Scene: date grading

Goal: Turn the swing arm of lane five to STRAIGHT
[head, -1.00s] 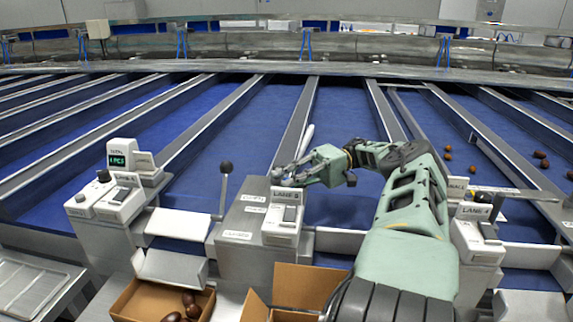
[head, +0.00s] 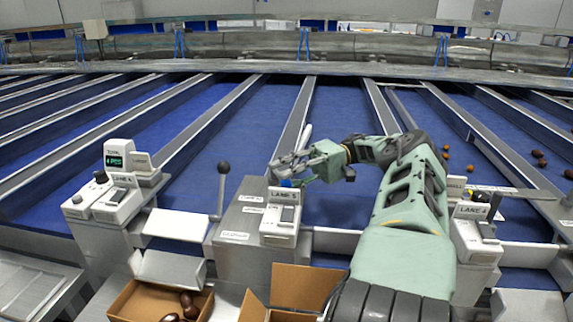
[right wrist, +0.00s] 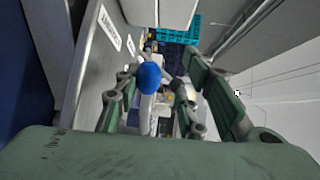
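The lane five box (head: 280,226) carries a "LANE 5" label at the centre of the head view. The swing arm (head: 304,135) shows as a pale bar behind my gripper, along the divider; its far extent is unclear. A blue knob (head: 286,183) shows just below my right gripper (head: 281,167). In the right wrist view, the blue knob (right wrist: 148,76) on a white stem sits between the two spread fingers of my right gripper (right wrist: 150,92), with gaps at both sides. My left gripper is out of view.
A black ball-topped lever (head: 223,168) stands left of the lane five box. The lane four box (head: 475,235) is right of my forearm. Open cartons (head: 140,302) are below, one holding dates. Blue lanes with metal dividers stretch behind.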

